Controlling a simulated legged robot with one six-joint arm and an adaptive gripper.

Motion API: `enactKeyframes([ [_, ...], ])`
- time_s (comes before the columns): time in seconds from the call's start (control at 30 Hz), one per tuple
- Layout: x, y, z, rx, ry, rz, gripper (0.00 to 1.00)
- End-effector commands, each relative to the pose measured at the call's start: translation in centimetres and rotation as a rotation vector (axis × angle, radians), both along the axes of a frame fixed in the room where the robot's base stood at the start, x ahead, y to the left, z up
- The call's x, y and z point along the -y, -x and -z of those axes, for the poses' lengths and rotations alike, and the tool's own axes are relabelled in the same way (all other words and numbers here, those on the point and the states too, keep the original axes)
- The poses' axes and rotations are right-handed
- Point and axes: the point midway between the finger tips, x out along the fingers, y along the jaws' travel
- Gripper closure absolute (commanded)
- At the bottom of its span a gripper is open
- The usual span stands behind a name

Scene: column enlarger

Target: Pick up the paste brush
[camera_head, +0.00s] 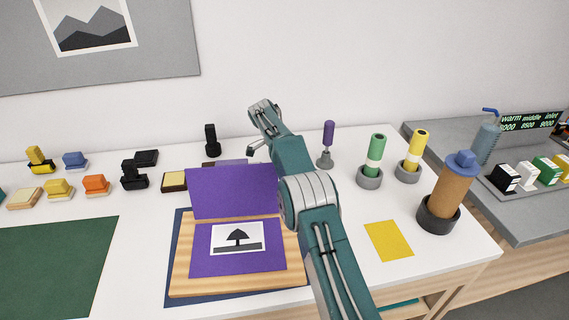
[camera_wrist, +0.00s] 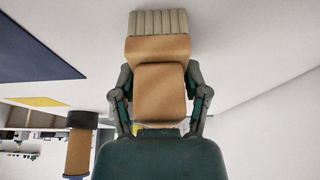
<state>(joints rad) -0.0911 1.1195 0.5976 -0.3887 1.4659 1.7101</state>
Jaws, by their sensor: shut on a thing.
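The paste brush (camera_wrist: 158,48) fills the middle of the wrist view. It has a wide tan body and a row of thick cream bristles at its top end in that picture. My gripper (camera_wrist: 159,82) is shut on the tan body, with one grey-green finger on each side. The lower end of the brush is hidden behind the teal gripper housing. In the head view my arm reaches over the table, and the brush and my fingers cannot be made out there.
An open purple folder (camera_head: 238,262) with a small tree picture lies on a wooden board (camera_head: 180,282). Green (camera_head: 375,152), yellow (camera_head: 418,148) and brown (camera_head: 449,189) cylinders stand in holders at right. A yellow sheet (camera_head: 388,240) lies before them. Stamps (camera_head: 96,184) sit at left.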

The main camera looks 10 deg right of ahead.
Motion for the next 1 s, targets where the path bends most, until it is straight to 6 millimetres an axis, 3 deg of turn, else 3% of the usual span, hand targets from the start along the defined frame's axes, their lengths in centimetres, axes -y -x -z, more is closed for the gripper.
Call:
enactKeyframes([
  [0.27, -0.3, 0.1, -0.4, -0.004, 0.004, 0.002, 0.95],
  [0.5, -0.5, 0.0, -3.1, -0.001, 0.006, 0.001, 0.95],
  [0.87, -4.5, 2.4, -8.8, 0.001, 0.003, -0.001, 0.95],
  [1.0, -7.8, 4.2, -10.5, -0.002, 0.005, -0.004, 0.95],
])
